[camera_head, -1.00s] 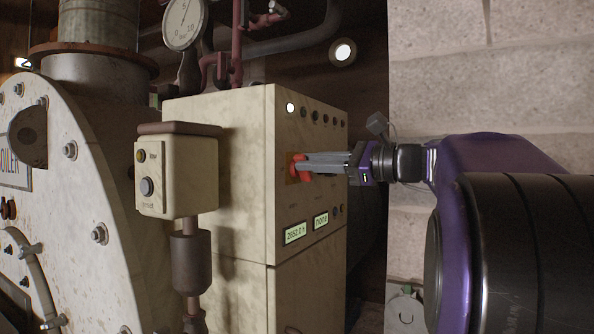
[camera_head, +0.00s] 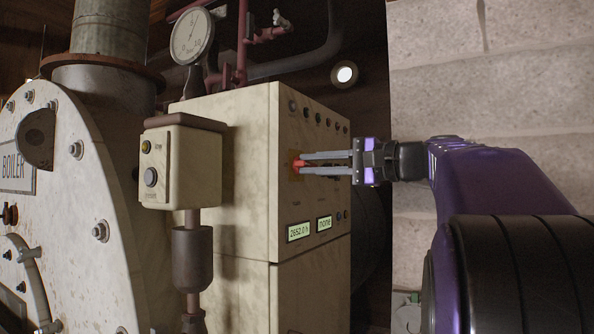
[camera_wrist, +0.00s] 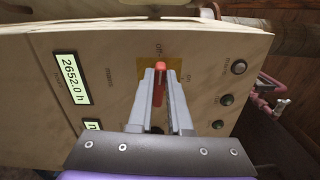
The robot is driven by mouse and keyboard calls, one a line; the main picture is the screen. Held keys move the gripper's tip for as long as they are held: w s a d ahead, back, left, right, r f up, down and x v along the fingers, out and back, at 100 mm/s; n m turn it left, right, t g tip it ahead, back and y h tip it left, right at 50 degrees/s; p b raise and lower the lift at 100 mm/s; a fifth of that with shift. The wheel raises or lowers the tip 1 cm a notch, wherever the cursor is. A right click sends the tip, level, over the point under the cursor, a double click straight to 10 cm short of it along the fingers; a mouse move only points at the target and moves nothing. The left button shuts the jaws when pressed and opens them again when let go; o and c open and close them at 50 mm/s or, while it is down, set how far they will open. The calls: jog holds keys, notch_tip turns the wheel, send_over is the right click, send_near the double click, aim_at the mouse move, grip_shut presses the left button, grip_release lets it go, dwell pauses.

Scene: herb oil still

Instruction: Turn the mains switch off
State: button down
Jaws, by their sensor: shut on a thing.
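The mains switch is a red rotary handle (camera_wrist: 160,78) on a yellow-orange plate (camera_wrist: 147,70) on the front of the cream cabinet (camera_head: 245,175). In the wrist view its end points toward the "off" mark, with "on" to its right. My gripper (camera_head: 302,163) reaches in from the right, shut on the red handle, which also shows in the head view (camera_head: 298,163). One finger is above the other in the head view. The fingers hide part of the handle.
The row of lamps (camera_head: 318,118) above the switch is dark. Below are two lit displays (camera_head: 299,231), one reading 2652.0 h. A small control box (camera_head: 180,165) stands left, before the boiler (camera_head: 75,200). A pale block wall (camera_head: 490,90) is behind my arm.

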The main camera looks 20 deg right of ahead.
jog(key=shift+f+n, duration=0.15)
jog(key=shift+n, duration=0.45)
jog(key=c, duration=0.8)
grip_release()
jog(key=shift+c, duration=0.2)
jog(key=shift+d, duration=0.1)
jog(key=p+v, duration=0.1)
jog(key=v, duration=1.6)
jog(key=shift+s, duration=0.2)
